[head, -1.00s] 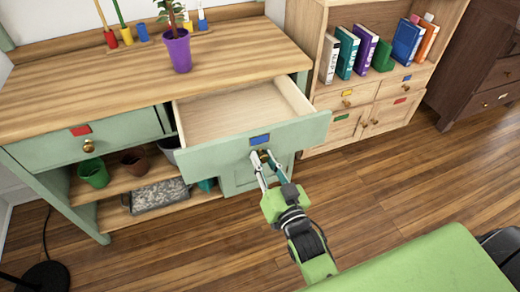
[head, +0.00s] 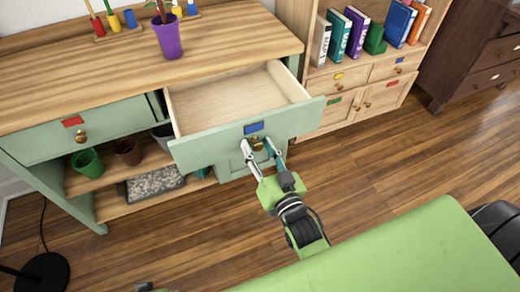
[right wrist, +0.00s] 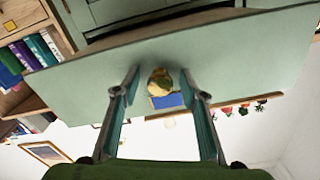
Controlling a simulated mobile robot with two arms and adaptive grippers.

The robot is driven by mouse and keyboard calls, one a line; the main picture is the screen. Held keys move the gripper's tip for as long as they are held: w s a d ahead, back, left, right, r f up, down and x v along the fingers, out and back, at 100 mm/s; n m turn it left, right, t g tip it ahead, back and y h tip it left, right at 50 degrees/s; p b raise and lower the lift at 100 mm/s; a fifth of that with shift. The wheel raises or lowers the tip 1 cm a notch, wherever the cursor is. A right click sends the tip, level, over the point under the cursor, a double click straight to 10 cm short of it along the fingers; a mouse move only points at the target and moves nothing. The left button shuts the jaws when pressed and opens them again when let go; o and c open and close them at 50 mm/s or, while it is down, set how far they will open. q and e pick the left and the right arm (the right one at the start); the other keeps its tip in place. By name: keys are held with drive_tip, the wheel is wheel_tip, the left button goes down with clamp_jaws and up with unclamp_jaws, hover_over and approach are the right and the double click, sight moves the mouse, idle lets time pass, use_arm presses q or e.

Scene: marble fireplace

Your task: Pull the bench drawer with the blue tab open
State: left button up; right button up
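The bench drawer (head: 220,147) with the blue tab (head: 254,127) stands pulled well out, its pale wooden inside showing empty. Its round brass knob (head: 258,145) sits just below the tab. My right gripper (head: 257,143) is at the drawer front, its fingers spread on either side of the knob. In the right wrist view the brass knob (right wrist: 160,82) lies between the parted fingertips (right wrist: 160,76), with a gap on both sides. The blue tab (right wrist: 166,101) shows beyond it.
The red-tab drawer (head: 77,135) at the left is shut. A purple plant pot (head: 168,38) stands on the bench top. Pots and a grey tray (head: 154,182) sit on the lower shelf. A bookcase (head: 345,82) stands to the right. The wooden floor ahead is clear.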

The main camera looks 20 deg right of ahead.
drive_tip(key=s, duration=1.2)
drive_tip(key=shift+d, duration=0.2)
drive_tip(key=s+f+n+g, duration=0.2)
drive_tip(key=f+g, duration=0.4)
drive_tip(key=f, duration=0.4)
drive_tip(key=s+f+n+g, duration=0.2)
drive_tip(key=f+g, duration=0.3)
drive_tip(key=f, duration=0.6)
drive_tip(key=s+d+f+n+g+p, duration=0.1)
drive_tip(key=s+d+f+g+p, duration=0.3)
drive_tip(key=s+f+p, duration=0.75)
use_arm(q)
drive_tip(key=s+a+f+g+p, duration=0.1)
drive_tip(key=s+f+p, duration=0.2)
drive_tip(key=s, duration=0.7)
drive_tip(key=s+a+f+g+p, duration=0.1)
drive_tip(key=s+f+p, duration=0.3)
drive_tip(key=s, duration=0.6)
wheel_tip(320, 180, down, 3)
drive_tip(key=shift+s+a+r, duration=0.15)
drive_tip(key=shift+s+a, duration=0.05)
drive_tip(key=shift+a, duration=0.5)
use_arm(e)
drive_tip(key=s+d+f+g, duration=0.1)
drive_tip(key=s+g, duration=0.1)
drive_tip(key=s, duration=1.2)
drive_tip(key=shift+s+d+f+n+h, duration=0.25)
drive_tip(key=shift+s+d+n+h, duration=0.05)
drive_tip(key=shift+d, duration=0.05)
